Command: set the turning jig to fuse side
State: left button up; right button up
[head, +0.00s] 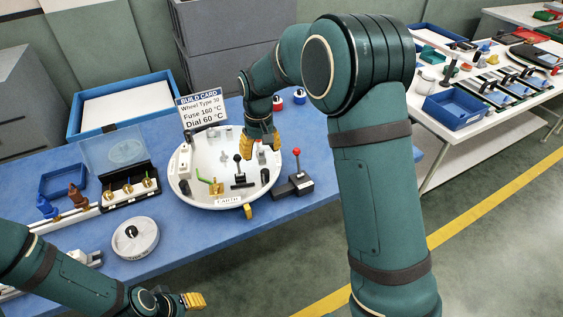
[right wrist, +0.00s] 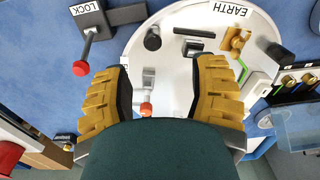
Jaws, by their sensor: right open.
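The turning jig (head: 205,160) is a round white disc on the blue bench, carrying several small fittings. Its rim label reads EARTH in the right wrist view (right wrist: 231,12) and faces the bench's front edge. A lock lever (head: 296,172) with a red knob stands beside the disc at right; its LOCK plate (right wrist: 95,18) shows in the right wrist view. My right gripper (head: 262,141) is open above the far right part of the disc. An orange-tipped fitting (right wrist: 146,108) shows between its fingers, not gripped. My left gripper (head: 194,300) is low at the front; its jaw opening is unclear.
A build card (head: 201,110) stands behind the disc. A black case (head: 128,187) with a clear lid and a grey reel (head: 135,238) lie to the left. A blue tray (head: 72,126) is at the back left. A white table (head: 440,130) with parts stands at right.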

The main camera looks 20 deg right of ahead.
aim_at(265, 170)
pick_arm(q)
jog(key=shift+b+x, duration=1.25)
pick_arm(e)
jog(key=f, duration=0.8)
jog(key=d+f, duration=0.1)
jog(key=f, duration=0.3)
jog(key=shift+w+f, duration=0.1)
jog(key=shift+w, duration=0.15)
pick_arm(q)
jog(key=shift+s, duration=0.1)
pick_arm(e)
grip_shut()
